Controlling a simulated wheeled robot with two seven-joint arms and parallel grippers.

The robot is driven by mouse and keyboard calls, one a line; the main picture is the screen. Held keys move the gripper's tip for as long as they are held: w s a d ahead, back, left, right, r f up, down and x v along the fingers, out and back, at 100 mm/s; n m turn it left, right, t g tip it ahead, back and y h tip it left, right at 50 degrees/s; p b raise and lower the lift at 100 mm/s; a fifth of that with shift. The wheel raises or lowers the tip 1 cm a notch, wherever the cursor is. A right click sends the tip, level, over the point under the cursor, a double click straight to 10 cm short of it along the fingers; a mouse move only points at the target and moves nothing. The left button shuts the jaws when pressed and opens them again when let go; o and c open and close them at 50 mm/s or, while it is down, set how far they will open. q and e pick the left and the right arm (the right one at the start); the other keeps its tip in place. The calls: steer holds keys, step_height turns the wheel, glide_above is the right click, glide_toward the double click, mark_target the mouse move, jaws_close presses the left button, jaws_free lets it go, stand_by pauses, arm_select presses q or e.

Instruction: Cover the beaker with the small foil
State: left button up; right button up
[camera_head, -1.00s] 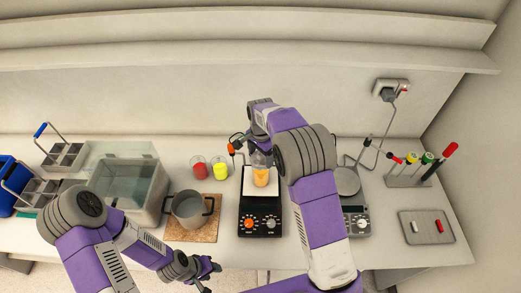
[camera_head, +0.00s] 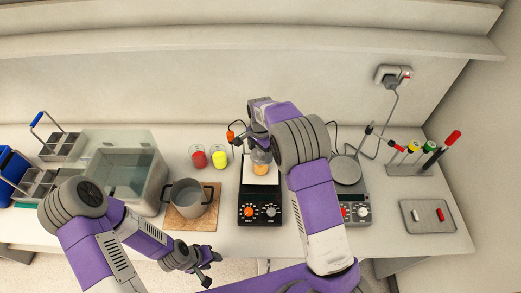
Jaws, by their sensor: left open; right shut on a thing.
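A clear beaker with orange liquid (camera_head: 261,170) stands on the white plate of a black stirrer (camera_head: 260,207). My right gripper (camera_head: 259,150) points down right over the beaker's top and hides its rim. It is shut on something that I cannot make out. I cannot pick out the small foil; it may be hidden at this gripper. Whether the gripper touches the beaker is unclear. My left gripper (camera_head: 207,268) is open and empty, low in front of the bench edge, below the pot.
Beakers of red (camera_head: 199,160) and yellow (camera_head: 220,159) liquid stand left of the stirrer. A grey pot (camera_head: 187,203) sits on a cork mat. A glass tank (camera_head: 140,180) is further left.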

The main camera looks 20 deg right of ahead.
steer(key=o, duration=0.9)
steer(key=shift+c, duration=0.2)
steer(key=shift+r+b, duration=0.4)
steer(key=shift+r, duration=3.4)
